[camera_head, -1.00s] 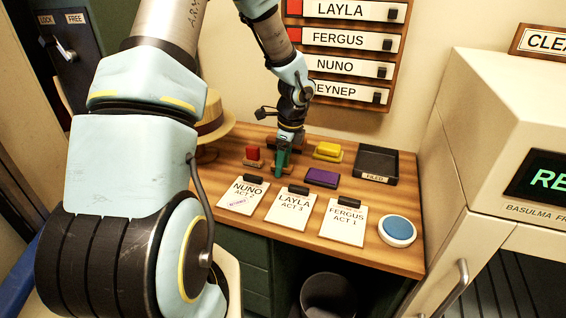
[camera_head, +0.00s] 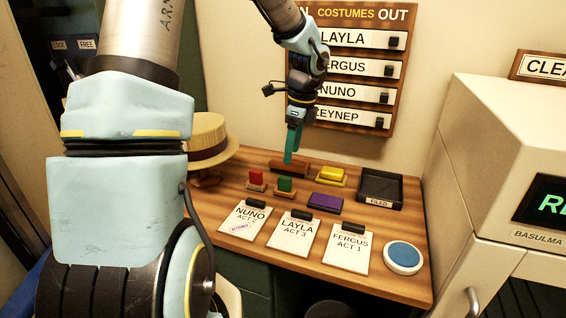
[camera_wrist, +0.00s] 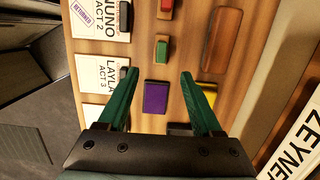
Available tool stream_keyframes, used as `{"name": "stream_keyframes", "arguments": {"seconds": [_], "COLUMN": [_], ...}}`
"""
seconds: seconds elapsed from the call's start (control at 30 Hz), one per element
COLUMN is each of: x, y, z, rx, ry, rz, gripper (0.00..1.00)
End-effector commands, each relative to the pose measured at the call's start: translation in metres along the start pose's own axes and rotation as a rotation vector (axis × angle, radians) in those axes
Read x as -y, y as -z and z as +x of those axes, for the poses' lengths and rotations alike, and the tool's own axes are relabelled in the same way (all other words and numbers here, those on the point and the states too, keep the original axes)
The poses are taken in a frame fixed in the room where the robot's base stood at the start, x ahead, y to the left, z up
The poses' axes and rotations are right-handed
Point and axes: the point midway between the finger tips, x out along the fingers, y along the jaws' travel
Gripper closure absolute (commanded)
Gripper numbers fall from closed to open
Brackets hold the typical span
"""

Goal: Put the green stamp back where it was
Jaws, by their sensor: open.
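The green stamp (camera_head: 285,185) stands upright on a brown base on the wooden table, just right of the red stamp (camera_head: 256,179). It also shows in the wrist view (camera_wrist: 162,50), beyond the fingertips. My gripper (camera_head: 290,158) has green fingers. It is above the table and apart from the stamp. In the wrist view its two fingers (camera_wrist: 158,78) are spread with nothing held between them.
Cards for Nuno (camera_head: 245,219), Layla (camera_head: 294,231) and Fergus (camera_head: 346,245) lie in front. A black tray (camera_head: 381,201) and blue button (camera_head: 404,256) are at right. A straw hat (camera_head: 208,132) is at left.

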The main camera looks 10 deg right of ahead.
Motion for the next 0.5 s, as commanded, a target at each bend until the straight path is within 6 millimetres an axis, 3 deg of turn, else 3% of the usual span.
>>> {"name": "stream_keyframes", "arguments": {"seconds": [0.07, 0.17, 0.3, 0.5], "x": [-0.011, -0.042, -0.103, -0.173], "y": [-0.009, -0.030, -0.065, -0.093], "z": [0.000, 0.003, 0.010, 0.016], "rx": [-0.002, -0.016, -0.059, -0.143], "ry": [-0.004, -0.013, -0.018, -0.015], "rz": [-0.090, -0.365, -0.944, -1.673], "gripper": [0.33, 0.33, 0.33, 0.33]}}
